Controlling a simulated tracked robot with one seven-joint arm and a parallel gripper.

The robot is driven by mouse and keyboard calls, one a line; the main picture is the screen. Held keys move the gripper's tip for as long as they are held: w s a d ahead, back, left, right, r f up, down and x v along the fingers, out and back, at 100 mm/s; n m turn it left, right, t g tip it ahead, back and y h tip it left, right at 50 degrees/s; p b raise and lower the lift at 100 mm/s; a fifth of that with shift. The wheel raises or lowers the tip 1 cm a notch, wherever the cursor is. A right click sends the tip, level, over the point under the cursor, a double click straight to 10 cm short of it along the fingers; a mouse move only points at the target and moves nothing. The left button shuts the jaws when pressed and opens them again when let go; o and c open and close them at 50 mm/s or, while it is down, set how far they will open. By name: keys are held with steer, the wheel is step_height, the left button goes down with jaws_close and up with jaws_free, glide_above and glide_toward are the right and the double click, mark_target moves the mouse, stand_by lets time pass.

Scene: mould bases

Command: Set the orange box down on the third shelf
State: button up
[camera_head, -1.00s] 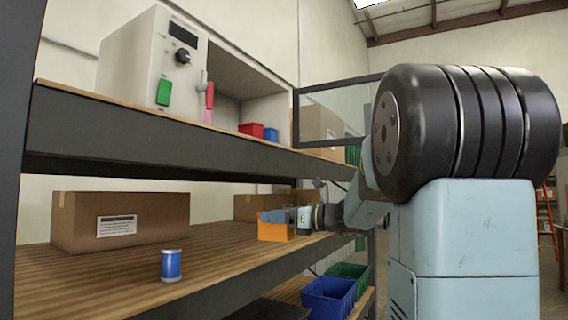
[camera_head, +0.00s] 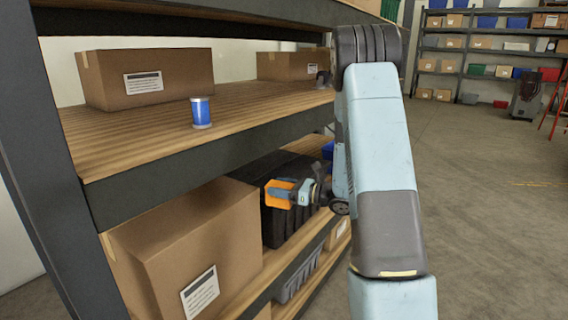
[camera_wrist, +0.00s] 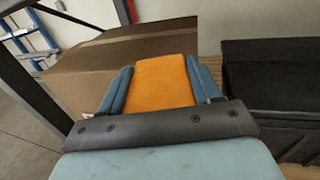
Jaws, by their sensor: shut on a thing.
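My gripper (camera_head: 294,192) is shut on the orange box (camera_head: 278,193). In the head view they are in front of the black case, below the shelf board that carries the blue spool. In the wrist view the orange box (camera_wrist: 164,84) sits between my two blue fingers (camera_wrist: 162,90). The lower shelf (camera_head: 305,262) shows beneath, with a wooden top. I cannot tell from these frames which shelf counts as third, and no contact between the box and a shelf is visible.
A large cardboard box (camera_head: 190,245) stands left of my gripper; it fills the left of the wrist view (camera_wrist: 90,70). The black case (camera_head: 272,222) is close behind. A grey bin (camera_head: 300,278) is below.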

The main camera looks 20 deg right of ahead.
steer(key=w+a+f, duration=0.2)
steer(key=w+f, duration=0.1)
steer(key=f, duration=1.7)
steer(key=shift+w+f+n+g+y, duration=0.15)
steer(key=shift+f+n+g+y, duration=0.15)
steer(key=shift+f+g, duration=0.1)
steer(key=shift+a, duration=0.15)
